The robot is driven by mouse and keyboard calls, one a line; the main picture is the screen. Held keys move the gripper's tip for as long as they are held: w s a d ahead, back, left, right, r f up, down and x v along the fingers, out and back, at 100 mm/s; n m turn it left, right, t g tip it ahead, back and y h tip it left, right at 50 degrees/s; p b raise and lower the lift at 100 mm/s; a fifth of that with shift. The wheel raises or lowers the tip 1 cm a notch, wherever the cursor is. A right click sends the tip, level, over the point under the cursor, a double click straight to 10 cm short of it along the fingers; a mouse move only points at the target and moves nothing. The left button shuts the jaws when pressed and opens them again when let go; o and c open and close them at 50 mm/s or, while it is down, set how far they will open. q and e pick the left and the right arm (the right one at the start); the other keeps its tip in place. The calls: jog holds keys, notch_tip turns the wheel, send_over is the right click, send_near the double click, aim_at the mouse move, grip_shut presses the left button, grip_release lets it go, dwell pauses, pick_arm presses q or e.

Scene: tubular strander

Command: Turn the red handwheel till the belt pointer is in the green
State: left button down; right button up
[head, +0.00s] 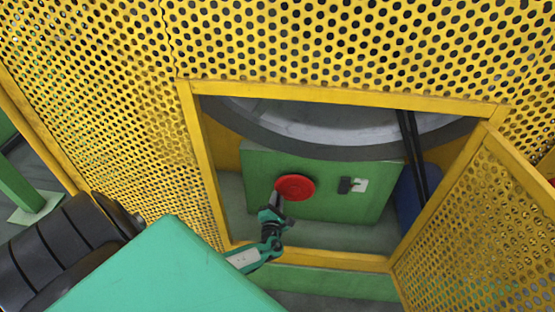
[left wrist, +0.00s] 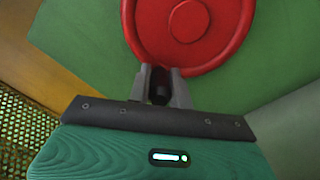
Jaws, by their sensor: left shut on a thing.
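The red handwheel (head: 295,187) sits on the green panel inside the open hatch. It fills the top of the left wrist view (left wrist: 190,30). My left gripper (head: 277,201) reaches through the hatch and is shut on the lower rim area of the wheel. In the left wrist view its two fingers (left wrist: 160,82) are at the wheel's lower edge, with a dark piece between them. Right of the wheel is a black block (head: 345,185) beside a small pale plate with a green mark (head: 360,185). The pointer's exact reading is too small to tell. My right gripper is out of view.
A yellow frame (head: 340,95) edges the hatch, and its perforated door (head: 480,215) stands open at the right. Dark belts (head: 412,150) run down right of the green panel (head: 330,208). A large grey ring (head: 330,125) is above it. Perforated yellow guards surround the opening.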

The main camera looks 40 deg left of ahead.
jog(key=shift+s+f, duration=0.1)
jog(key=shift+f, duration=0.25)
pick_arm(q)
jog(key=c, duration=1.3)
grip_release()
jog(key=shift+o, duration=0.2)
jog(key=v, duration=1.4)
jog(key=shift+p, duration=0.45)
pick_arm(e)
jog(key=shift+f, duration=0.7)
